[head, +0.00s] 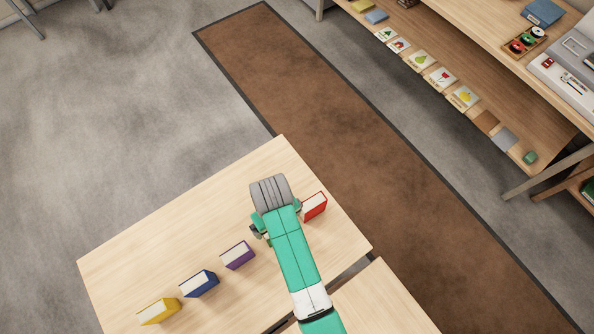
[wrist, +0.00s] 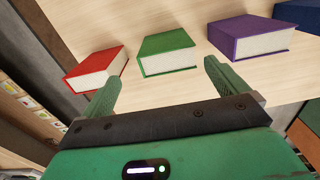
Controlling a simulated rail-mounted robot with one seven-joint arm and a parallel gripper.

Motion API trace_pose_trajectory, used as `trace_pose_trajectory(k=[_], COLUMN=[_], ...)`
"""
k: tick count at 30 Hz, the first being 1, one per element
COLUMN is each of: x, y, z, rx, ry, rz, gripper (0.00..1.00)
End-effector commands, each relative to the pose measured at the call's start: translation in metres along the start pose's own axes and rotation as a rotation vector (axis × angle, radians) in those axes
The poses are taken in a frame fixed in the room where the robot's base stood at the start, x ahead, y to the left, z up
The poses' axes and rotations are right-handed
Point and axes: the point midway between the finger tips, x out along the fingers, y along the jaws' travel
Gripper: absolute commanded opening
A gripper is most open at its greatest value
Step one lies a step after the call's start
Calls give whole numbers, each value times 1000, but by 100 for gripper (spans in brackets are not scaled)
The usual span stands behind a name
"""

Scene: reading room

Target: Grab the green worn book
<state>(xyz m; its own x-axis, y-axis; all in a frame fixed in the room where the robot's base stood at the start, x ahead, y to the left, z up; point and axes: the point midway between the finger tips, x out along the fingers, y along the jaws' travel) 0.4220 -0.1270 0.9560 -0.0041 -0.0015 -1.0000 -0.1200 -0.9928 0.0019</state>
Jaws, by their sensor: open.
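The green book (wrist: 168,54) stands on the light wooden table between the red and purple books, in the wrist view. Its pale page edges face my gripper. My gripper (wrist: 160,82) is open and empty, with its two green fingers pointing toward the green book and no visible contact. In the head view my gripper (head: 262,228) is over the table, and my arm hides most or all of the green book. I cannot make out wear on its cover.
A red book (head: 315,207) stands right of my gripper; purple (head: 238,255), blue (head: 199,284) and yellow (head: 159,311) books stand to the left on the table (head: 190,235). A shelf (head: 420,45) with picture cards is beyond the brown carpet (head: 330,110).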

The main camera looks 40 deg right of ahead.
Motion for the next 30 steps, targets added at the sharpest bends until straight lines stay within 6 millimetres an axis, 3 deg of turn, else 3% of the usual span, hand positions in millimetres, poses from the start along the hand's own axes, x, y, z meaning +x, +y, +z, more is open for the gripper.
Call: trace_pose_trajectory(k=[13, 21, 29, 30], x=[30, 74, 77, 77], y=[-1, -3, -3, -3], z=[0, 1, 0, 0], rx=[-1, -1, -1, -1], ry=[1, 1, 4, 4], rz=[0, 0, 1, 1], gripper=[98, 98, 98, 92])
